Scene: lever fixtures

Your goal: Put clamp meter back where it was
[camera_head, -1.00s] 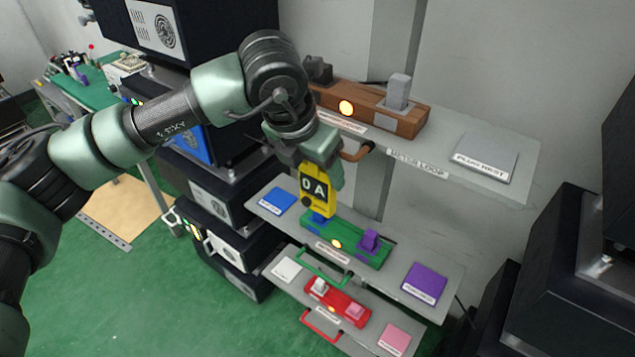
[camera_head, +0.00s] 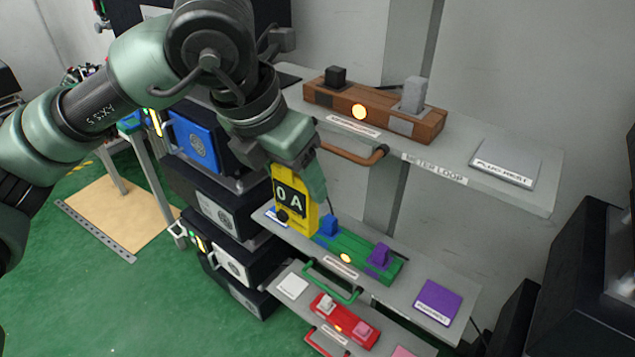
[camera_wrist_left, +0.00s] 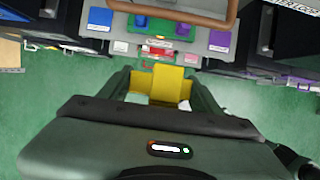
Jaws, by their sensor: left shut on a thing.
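The yellow clamp meter (camera_head: 294,205) has a dark display reading "0 A". My left gripper (camera_head: 303,172) is shut on its upper part and holds it upright in the air. In the head view it appears in front of the left end of the middle shelf, left of the green block (camera_head: 358,258). In the left wrist view the yellow meter (camera_wrist_left: 163,84) shows between the two fingers (camera_wrist_left: 160,90). The upper shelf holds a brown wooden block (camera_head: 380,106) with a dark plug, a grey plug and a lit lamp. A copper-coloured loop (camera_head: 352,155) hangs at its front edge, labelled "METER LOOP". My right gripper is not in view.
A grey "PLUG REST" pad (camera_head: 505,160) lies on the upper shelf. The middle shelf has a purple pad (camera_head: 438,300) at right. The lower shelf has a red block (camera_head: 344,320) and a white pad (camera_head: 292,286). Dark cabinets stand at both sides; green floor is open at left.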

